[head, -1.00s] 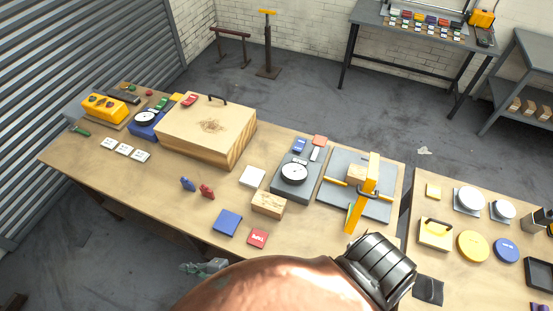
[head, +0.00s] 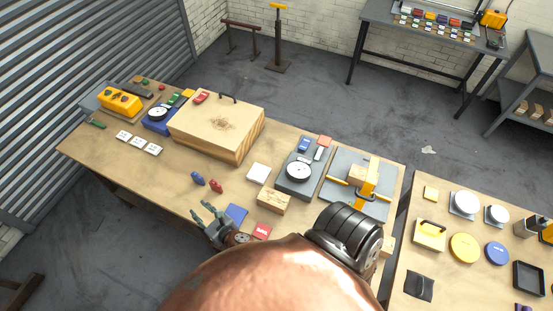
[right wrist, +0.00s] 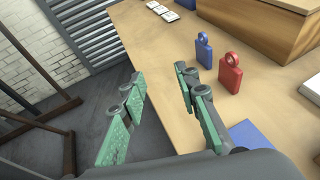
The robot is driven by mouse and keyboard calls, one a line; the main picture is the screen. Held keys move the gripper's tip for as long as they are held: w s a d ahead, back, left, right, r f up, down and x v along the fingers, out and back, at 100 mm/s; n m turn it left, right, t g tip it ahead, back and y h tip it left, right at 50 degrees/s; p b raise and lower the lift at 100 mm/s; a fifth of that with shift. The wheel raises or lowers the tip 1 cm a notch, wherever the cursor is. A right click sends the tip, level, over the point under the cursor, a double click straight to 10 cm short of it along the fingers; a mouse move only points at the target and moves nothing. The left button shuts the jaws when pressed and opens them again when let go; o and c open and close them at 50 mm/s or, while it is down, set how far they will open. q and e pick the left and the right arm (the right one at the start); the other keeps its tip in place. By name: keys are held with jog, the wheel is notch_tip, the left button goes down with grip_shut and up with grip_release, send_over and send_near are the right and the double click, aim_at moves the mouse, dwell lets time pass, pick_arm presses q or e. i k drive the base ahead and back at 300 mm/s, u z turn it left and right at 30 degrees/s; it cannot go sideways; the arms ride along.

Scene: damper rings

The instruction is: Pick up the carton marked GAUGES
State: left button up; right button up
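A small tan carton (head: 273,201) with dark writing on its side lies near the middle of the workbench; the writing is too small to read. My right gripper (head: 207,212) is open and empty at the bench's front edge, left of the carton and beside a flat blue box (head: 236,213). In the right wrist view its two green-padded fingers (right wrist: 157,84) stand apart with nothing between them. The carton is not visible in that view. My left gripper is not in view.
A blue tag (right wrist: 204,50) and a red tag (right wrist: 230,73) with ring tops stand beyond the right gripper. A red box (head: 262,230), a white block (head: 258,172), a dial plate (head: 293,185) and a yellow clamp (head: 367,180) are around the carton. A large wooden box (head: 235,145) stands behind.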

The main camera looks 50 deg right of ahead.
aim_at(356, 177)
jog(key=u, duration=0.75)
jog(key=i, duration=0.5)
jog(key=z, duration=3.4)
